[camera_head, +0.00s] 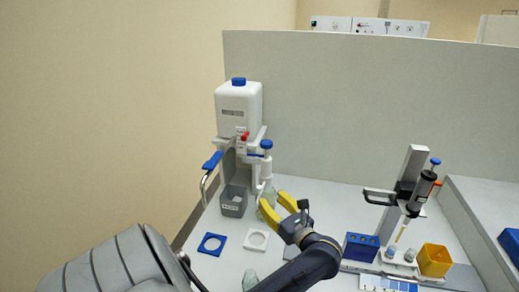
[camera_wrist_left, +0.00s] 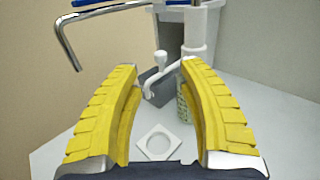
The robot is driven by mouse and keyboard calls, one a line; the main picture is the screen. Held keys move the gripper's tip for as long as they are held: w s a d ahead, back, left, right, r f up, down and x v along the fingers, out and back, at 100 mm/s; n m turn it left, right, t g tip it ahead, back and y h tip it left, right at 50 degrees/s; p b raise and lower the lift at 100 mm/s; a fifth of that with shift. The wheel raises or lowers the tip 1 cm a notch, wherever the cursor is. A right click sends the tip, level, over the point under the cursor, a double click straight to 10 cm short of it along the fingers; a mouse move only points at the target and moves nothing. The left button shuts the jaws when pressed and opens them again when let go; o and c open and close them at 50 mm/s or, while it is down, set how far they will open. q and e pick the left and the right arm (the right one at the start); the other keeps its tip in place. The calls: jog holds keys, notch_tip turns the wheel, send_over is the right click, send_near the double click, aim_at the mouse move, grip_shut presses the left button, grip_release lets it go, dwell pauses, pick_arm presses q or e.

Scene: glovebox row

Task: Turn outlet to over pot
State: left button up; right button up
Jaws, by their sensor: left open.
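A white bottle-top dispenser (camera_head: 266,168) with a blue cap stands at the back, on a greenish bottle (camera_head: 269,193). Its white curved outlet (camera_wrist_left: 167,76) shows in the left wrist view, bending left and down towards the dark grey pot. The pot (camera_head: 234,203), grey with a white label, stands left of the bottle. My left gripper (camera_head: 274,205) has yellow fingers, open, in front of the bottle. In the left wrist view the outlet lies between the fingertips in the picture; I cannot tell if they touch it. The pot is partly hidden there.
A white jug (camera_head: 239,108) with a blue cap sits above, with a blue-handled metal lever (camera_head: 211,164). A pipette stand (camera_head: 409,190), blue rack (camera_head: 361,247) and yellow box (camera_head: 434,260) are at right.

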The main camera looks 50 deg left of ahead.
aim_at(261, 188)
pick_arm(q)
jog(key=a, duration=0.2)
jog(key=w+a, duration=0.1)
jog(key=a, duration=0.5)
jog(key=shift+w+a, duration=0.15)
jog(key=shift+w, duration=0.05)
grip_shut()
dwell(0.6)
